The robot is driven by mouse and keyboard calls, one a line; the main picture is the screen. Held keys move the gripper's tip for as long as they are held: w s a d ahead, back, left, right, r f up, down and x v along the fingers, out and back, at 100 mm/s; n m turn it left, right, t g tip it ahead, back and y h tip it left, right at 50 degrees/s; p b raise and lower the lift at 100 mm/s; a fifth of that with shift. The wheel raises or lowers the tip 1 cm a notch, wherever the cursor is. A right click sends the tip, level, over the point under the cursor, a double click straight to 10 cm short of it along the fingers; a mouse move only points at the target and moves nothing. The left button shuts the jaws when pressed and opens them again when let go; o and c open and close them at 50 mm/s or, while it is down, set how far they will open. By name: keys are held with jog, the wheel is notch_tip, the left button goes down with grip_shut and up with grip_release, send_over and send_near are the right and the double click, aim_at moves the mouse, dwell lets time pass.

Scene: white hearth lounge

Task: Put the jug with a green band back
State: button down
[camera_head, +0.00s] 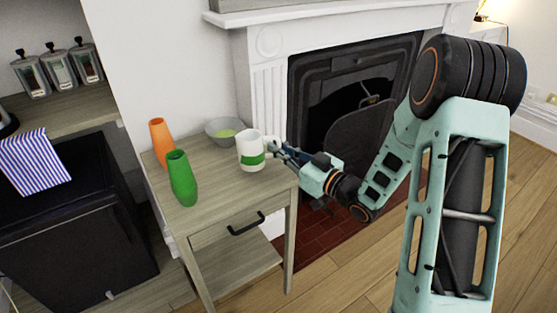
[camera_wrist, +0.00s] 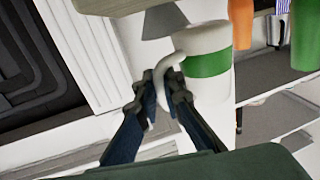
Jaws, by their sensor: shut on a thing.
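The white jug with a green band (camera_head: 251,152) is upright at the right part of the small wooden side table (camera_head: 222,201) in the head view. I cannot tell whether its base touches the tabletop. My gripper (camera_head: 278,148) reaches in from the right and is shut on the jug's handle. In the wrist view the jug (camera_wrist: 208,62) shows with its curved handle between the fingers of my gripper (camera_wrist: 163,88).
A grey bowl (camera_head: 222,130) with something green in it stands just behind the jug. An orange vase (camera_head: 160,140) and a green vase (camera_head: 182,180) stand at the table's left. The front middle of the tabletop is clear. A fireplace (camera_head: 300,95) is behind my arm.

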jog(key=shift+w+f+b, duration=0.2)
jog(key=shift+f+b, duration=0.45)
jog(key=shift+f, duration=1.1)
jog(key=shift+f, duration=0.15)
jog(key=c, duration=2.1)
grip_release()
jog(key=shift+r, duration=0.25)
jog(key=p+v, duration=0.1)
jog(key=v, duration=1.1)
jog(key=shift+f+p, duration=0.1)
jog(key=shift+p, duration=0.2)
jog(key=shift+w, duration=0.1)
